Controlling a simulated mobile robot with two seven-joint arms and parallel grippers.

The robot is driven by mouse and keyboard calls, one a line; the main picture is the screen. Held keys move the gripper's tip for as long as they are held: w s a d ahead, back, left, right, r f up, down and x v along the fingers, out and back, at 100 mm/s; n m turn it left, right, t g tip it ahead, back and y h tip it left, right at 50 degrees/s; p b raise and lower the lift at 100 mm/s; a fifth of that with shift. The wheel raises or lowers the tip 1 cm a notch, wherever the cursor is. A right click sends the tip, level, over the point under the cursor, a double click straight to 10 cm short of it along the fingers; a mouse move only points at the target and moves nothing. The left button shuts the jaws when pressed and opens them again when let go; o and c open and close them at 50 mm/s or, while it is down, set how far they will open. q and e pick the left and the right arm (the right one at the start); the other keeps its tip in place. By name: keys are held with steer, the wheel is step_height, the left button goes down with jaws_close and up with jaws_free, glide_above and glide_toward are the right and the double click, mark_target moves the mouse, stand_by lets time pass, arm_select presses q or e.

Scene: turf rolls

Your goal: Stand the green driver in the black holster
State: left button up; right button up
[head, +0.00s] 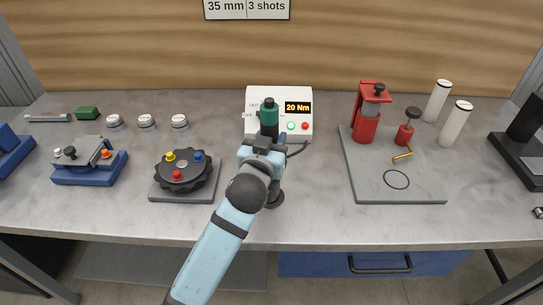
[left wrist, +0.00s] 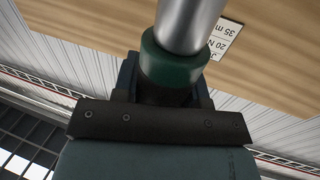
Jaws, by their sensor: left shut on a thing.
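The green driver (head: 269,112) stands roughly upright in front of the white controller box, its green upper end above my left gripper (head: 263,146). My left gripper is shut on it. In the left wrist view the driver shows as a green collar (left wrist: 172,66) with a thick silver barrel (left wrist: 188,20), close to the dark jaw plate. A black round-based piece (head: 275,199), which looks like the holster, stands on the bench just below the gripper. My arm hides much of it, and I cannot tell whether the driver touches it. My right gripper is out of view.
The white controller box (head: 252,124) reads 20 Nm; a dark cable runs beside the gripper. A black knobbed dial on a grey plate (head: 184,196) is at left. A grey board (head: 425,185) with red tools is at right.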

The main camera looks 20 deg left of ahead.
arm_select(q)
steer(key=shift+f, duration=2.35)
steer(key=shift+f+b, duration=0.1)
steer(key=shift+b, duration=0.2)
steer(key=o, duration=0.6)
steer(key=shift+f, duration=0.15)
steer(key=o, duration=0.4)
